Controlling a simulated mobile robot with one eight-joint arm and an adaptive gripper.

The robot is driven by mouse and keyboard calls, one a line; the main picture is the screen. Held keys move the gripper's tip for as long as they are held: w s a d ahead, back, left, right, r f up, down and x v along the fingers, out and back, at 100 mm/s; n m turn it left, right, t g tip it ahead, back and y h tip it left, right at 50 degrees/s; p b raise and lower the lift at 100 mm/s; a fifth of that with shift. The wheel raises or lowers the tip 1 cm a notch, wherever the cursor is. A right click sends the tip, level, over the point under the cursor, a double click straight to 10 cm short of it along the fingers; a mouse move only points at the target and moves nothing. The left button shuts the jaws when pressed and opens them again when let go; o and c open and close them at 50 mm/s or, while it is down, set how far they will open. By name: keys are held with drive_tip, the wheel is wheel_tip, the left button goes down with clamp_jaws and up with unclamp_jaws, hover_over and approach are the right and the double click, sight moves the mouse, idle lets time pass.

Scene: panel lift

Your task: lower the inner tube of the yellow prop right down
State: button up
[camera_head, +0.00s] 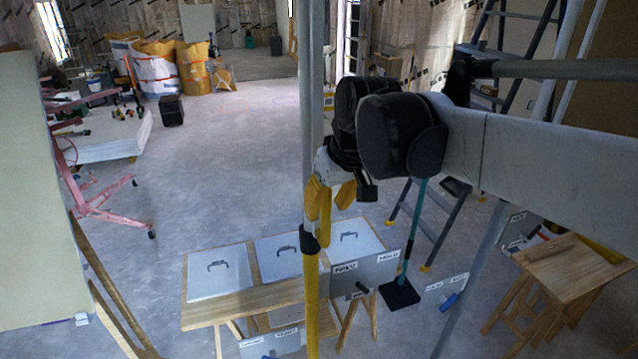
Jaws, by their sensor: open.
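The yellow prop (311,305) stands upright near the middle of the view, its foot below the frame edge. Its grey inner tube (312,75) rises from it past the top of the picture. A black collar (309,240) sits where the tubes meet. My gripper (329,203) is open, with its yellow fingers pointing down at the inner tube just above the collar. One finger overlaps the tube in the picture and the other is to its right. I cannot tell whether they touch the tube.
A wooden bench with white panels (219,272) stands close behind the prop. A teal-handled tool (411,235) and a stepladder (440,225) are to the right, near a wooden stool (560,280). A pink lifting stand (95,205) is left. The floor beyond the bench is clear.

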sight(322, 220)
drive_tip(key=x, duration=0.5)
drive_tip(key=shift+w+f+p, duration=0.2)
drive_tip(key=shift+f+p, duration=0.1)
clamp_jaws()
drive_tip(key=shift+w+a+f, duration=0.1)
drive_tip(key=shift+w+a, duration=0.05)
